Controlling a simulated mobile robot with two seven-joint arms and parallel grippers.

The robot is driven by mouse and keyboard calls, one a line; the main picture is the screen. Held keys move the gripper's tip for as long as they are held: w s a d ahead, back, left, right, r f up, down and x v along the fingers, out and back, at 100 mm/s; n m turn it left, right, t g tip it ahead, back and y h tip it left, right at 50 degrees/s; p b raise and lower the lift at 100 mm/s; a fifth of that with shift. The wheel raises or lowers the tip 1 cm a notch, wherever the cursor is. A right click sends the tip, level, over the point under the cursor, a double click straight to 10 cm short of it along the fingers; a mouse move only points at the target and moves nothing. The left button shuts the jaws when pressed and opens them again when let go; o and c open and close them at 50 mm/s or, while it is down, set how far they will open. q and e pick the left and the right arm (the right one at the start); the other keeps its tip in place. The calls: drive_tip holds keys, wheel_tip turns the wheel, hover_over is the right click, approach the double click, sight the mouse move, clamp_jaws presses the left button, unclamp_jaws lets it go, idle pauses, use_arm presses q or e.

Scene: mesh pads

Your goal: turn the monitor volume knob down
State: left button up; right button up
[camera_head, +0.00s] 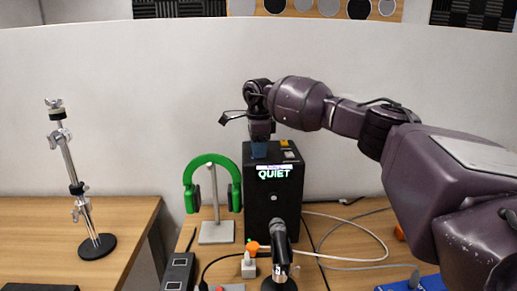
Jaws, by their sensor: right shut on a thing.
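The monitor (259,215) is a tall black speaker box standing on the desk at the centre. Lit green letters reading QUIET (274,174) show near the top of its front, with a pale round spot lower down. My right gripper (259,150) points down at the top of the monitor, left of its middle. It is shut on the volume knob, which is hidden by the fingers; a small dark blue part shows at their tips. An orange patch (284,143) lies on the box top to the right. My left gripper is out of view.
Green headphones (212,160) hang on a stand left of the monitor. A black microphone (279,240) and a small orange-topped item (251,262) stand in front. Cables (345,222) lie to the right. A metal stand (75,185) is on the left desk, beyond a gap.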

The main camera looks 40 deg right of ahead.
drive_tip(key=shift+r, duration=0.1)
drive_tip(key=o, duration=0.9)
wheel_tip(320, 180, up, 11)
drive_tip(key=shift+f, duration=0.15)
idle(0.4)
